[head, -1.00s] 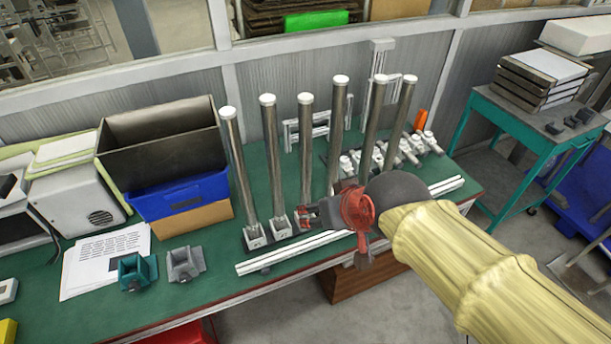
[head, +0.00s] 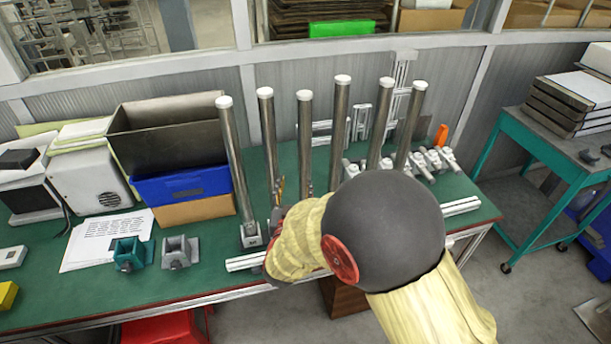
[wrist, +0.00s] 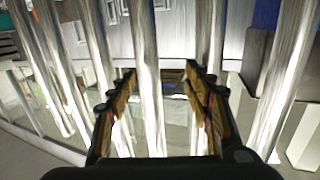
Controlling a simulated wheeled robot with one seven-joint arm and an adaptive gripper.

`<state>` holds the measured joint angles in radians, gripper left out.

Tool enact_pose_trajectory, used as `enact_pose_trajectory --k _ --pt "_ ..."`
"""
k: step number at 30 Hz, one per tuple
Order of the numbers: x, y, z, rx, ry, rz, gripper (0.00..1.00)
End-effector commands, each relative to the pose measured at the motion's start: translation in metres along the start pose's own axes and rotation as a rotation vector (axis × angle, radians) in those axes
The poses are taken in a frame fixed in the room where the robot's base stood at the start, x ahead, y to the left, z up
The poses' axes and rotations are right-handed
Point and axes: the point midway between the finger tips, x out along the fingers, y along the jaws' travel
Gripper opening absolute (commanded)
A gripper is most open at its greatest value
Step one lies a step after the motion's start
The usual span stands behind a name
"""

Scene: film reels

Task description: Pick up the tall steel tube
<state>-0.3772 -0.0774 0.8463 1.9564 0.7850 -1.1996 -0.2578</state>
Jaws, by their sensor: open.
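Several tall steel tubes with white caps stand upright in a row on the green workbench, including the leftmost tube (head: 234,150), the second tube (head: 268,130) and the third tube (head: 304,135). They look much alike, so I cannot tell which one the task means. My gripper (head: 293,188) is open, its brown finger pads low among the second and third tubes. In the wrist view, one shiny tube (wrist: 147,50) shows between the open fingers; I cannot tell whether it is inside the jaws. My arm hides several tube bases.
The green workbench (head: 60,285) holds a blue bin (head: 185,187), small vises (head: 178,252) and papers at left. White clamps (head: 440,158) and an aluminium rail (head: 460,206) lie at right. Other tubes crowd both sides of my gripper. A teal cart (head: 520,120) stands farther right.

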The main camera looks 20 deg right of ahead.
Motion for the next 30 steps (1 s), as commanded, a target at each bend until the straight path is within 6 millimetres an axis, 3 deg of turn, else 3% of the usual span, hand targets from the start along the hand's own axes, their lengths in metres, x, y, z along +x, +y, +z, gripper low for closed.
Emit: enact_pose_trajectory --k 7,19,27,30 --pt "0.001 0.009 0.007 -0.031 0.067 0.05 0.51" --pt "0.036 0.015 0.004 -0.03 0.068 0.051 0.51" --pt "0.071 0.021 0.001 -0.03 0.068 0.05 0.51" --pt "0.074 0.021 0.0 -0.031 0.066 0.049 0.51"
